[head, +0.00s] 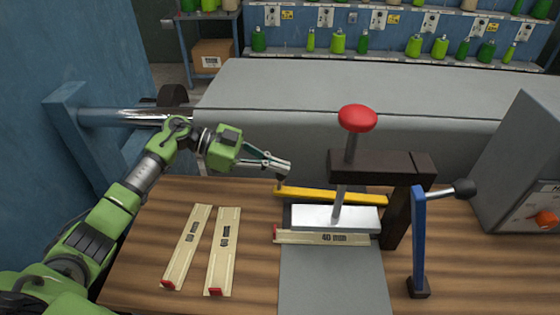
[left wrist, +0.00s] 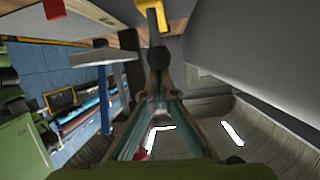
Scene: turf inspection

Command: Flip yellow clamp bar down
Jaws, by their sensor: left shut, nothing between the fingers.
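The yellow clamp bar (head: 325,195) lies nearly level behind the white pressing block (head: 345,218) of a dark press. Its left end sits just below my left gripper. My left gripper (head: 284,172) is shut and empty, with its tips close to that end; I cannot tell if they touch. In the left wrist view the shut fingers (left wrist: 158,62) point at a yellow piece (left wrist: 150,10) at the top edge, which looks like the bar. My right gripper is in neither view.
A beige strip (head: 300,237) lies under the block on a grey plate (head: 330,280). Two more strips (head: 186,247) (head: 223,251) lie left on the wooden bench. A red knob (head: 357,118) tops the press; a blue lever (head: 418,245) and grey box (head: 525,165) stand right.

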